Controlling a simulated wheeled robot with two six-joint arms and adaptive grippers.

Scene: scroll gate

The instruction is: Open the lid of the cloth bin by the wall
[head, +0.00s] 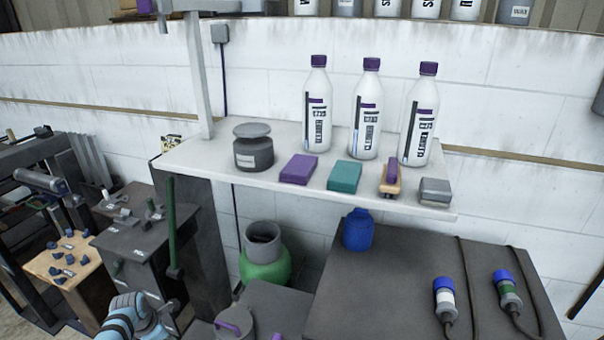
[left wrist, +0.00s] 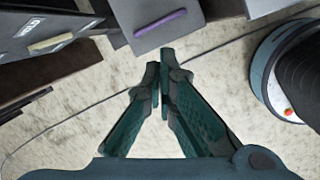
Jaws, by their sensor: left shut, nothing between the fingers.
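A grey lid with a raised purple handle (head: 233,324) shows at the bottom of the head view, cut off by the frame edge; I cannot tell for sure that it is the cloth bin's. In the left wrist view a grey box face with a purple bar (left wrist: 160,23) lies beyond my fingertips. My left gripper (left wrist: 161,75) is shut and empty, its tips below that box face in the picture; I cannot tell the gap. In the head view my left arm shows at the bottom left, with its fingertips not clear. My right gripper is not in view.
A wall shelf (head: 215,158) holds bottles, a dark jar and small blocks. A green container with a grey collar (head: 264,265) stands under it. A dark cabinet (head: 400,285) is at right, a dark box with a green lever (head: 171,225) at left. Bare floor shows in the wrist view.

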